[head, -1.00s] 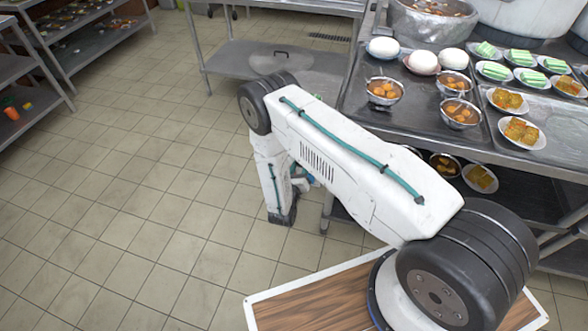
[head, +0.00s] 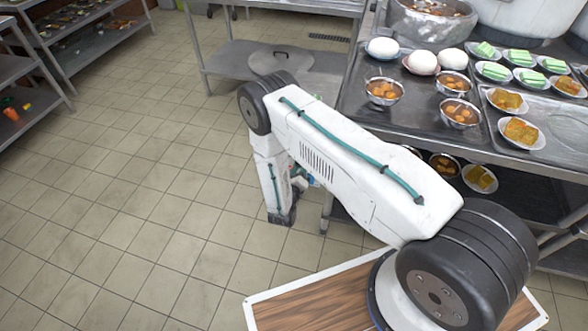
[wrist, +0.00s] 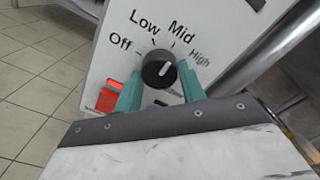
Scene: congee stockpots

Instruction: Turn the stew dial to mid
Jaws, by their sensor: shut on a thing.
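The stew dial (wrist: 158,69) is a round black knob with a white pointer line on a white panel (wrist: 120,50) in the wrist view. Off, Low, Mid and High are printed around it from left to right. The pointer leans up and to the right, roughly toward the Mid mark. My gripper (wrist: 160,72) has teal fingers, one on each side of the knob, and is shut on it.
A lit red switch (wrist: 107,98) sits left of the dial, near my left finger. A metal bar (wrist: 268,45) runs right of the panel. In the head view a steel counter (head: 420,125) holds bowls and plates; open tiled floor (head: 130,200) lies left.

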